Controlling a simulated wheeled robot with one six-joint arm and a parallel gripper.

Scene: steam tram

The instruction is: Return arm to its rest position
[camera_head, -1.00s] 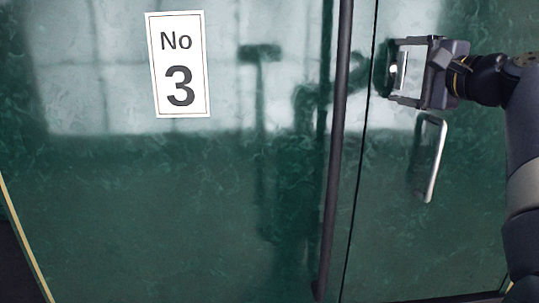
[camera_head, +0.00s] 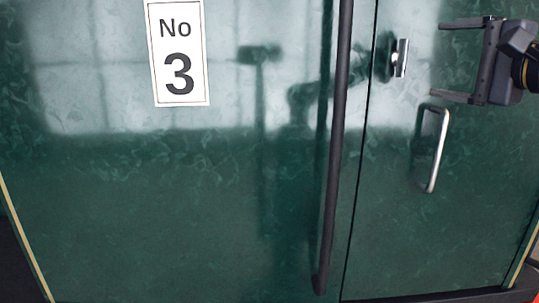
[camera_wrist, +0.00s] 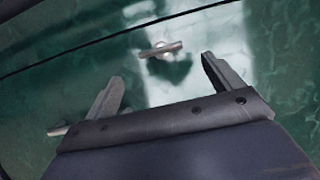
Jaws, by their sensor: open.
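My gripper (camera_head: 462,60) is at the upper right of the head view, open and empty, its two fingers pointing left toward a green door panel. It also shows in the wrist view (camera_wrist: 165,90), with the fingers spread apart. A small silver latch (camera_head: 400,58) is on the green panel, left of the fingertips and apart from them. The latch also shows in the wrist view (camera_wrist: 160,50), beyond the fingers. My arm is mostly out of the head view at the right edge.
A silver pull handle (camera_head: 437,150) is mounted below the latch, just under the lower finger. A long dark vertical rail (camera_head: 335,150) stands left of the door seam. A white "No 3" sign (camera_head: 177,52) is on the glossy green wall, which is otherwise clear.

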